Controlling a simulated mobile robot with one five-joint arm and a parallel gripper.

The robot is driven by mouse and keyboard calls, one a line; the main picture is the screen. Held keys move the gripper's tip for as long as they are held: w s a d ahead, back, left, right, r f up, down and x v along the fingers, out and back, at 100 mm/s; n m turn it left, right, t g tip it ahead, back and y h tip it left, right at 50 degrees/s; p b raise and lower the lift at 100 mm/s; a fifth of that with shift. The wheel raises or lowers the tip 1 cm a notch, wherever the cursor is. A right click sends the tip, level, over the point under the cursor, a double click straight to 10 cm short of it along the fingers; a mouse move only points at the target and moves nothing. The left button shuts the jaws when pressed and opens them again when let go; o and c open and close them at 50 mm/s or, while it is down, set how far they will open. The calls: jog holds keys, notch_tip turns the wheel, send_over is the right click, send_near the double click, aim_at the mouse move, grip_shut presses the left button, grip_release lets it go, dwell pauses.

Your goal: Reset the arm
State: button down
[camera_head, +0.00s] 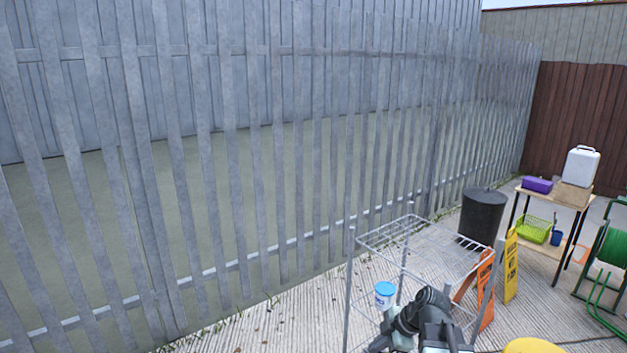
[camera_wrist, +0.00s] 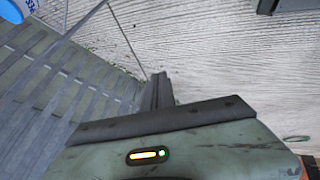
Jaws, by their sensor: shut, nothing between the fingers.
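My arm (camera_head: 428,318) is folded low at the bottom of the head view, in front of a wire rack (camera_head: 415,240). In the wrist view my gripper (camera_wrist: 158,88) shows as narrow dark fingers close together beyond the grey-green housing, with nothing held. The fingertips cannot be made out clearly in the head view. Ribbed concrete ground lies behind the fingers in the wrist view.
A white tub with a blue lid (camera_head: 385,294) is beside my arm, at the rack; its blue part shows in the wrist view (camera_wrist: 10,10). Orange and yellow signs (camera_head: 511,265), a black bin (camera_head: 482,216) and a laden table (camera_head: 545,195) stand right. A metal fence (camera_head: 250,150) runs along the left.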

jog(key=s+a+m+g+h+p, duration=0.1)
jog(key=s+a+m+g+h, duration=0.1)
jog(key=s+a+m, duration=0.4)
jog(key=d+m+h, duration=0.1)
jog(key=m, duration=0.3)
jog(key=s+d+f+m+h, duration=0.1)
jog(key=m, duration=0.3)
jog(key=s+d+m+g+h, duration=0.1)
jog(key=m, duration=0.3)
jog(key=shift+s+d+f, duration=0.15)
jog(key=shift+d+f, duration=0.05)
jog(key=shift+d, duration=0.05)
